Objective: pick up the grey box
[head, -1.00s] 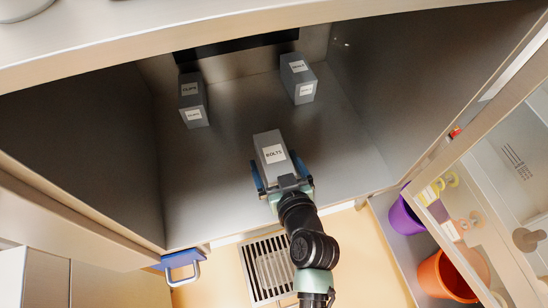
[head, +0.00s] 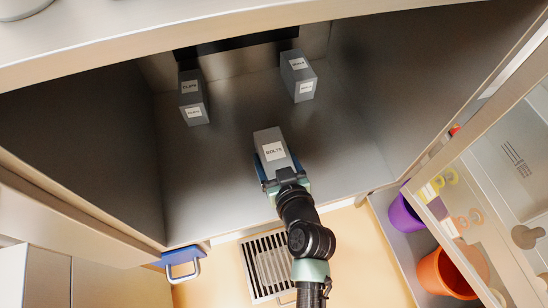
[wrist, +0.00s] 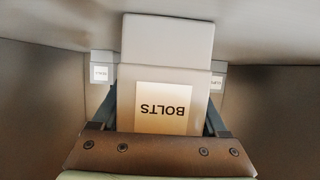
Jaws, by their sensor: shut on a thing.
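The grey box labelled BOLTS (head: 268,140) is at the front middle of the metal cabinet. It also fills the middle of the wrist view (wrist: 166,60), its label upside down there. My gripper (head: 280,172) has a finger on each side of this box and is shut on it. The fingers show along the box's two sides in the wrist view (wrist: 163,122). I cannot tell whether the box touches the cabinet floor. Two more grey boxes stand farther back: one labelled CLIPS (head: 193,98) at left, one (head: 297,76) at right with a label too small to read.
The cabinet floor (head: 215,170) is clear around the held box. Dark side walls (head: 85,145) bound it left and right.

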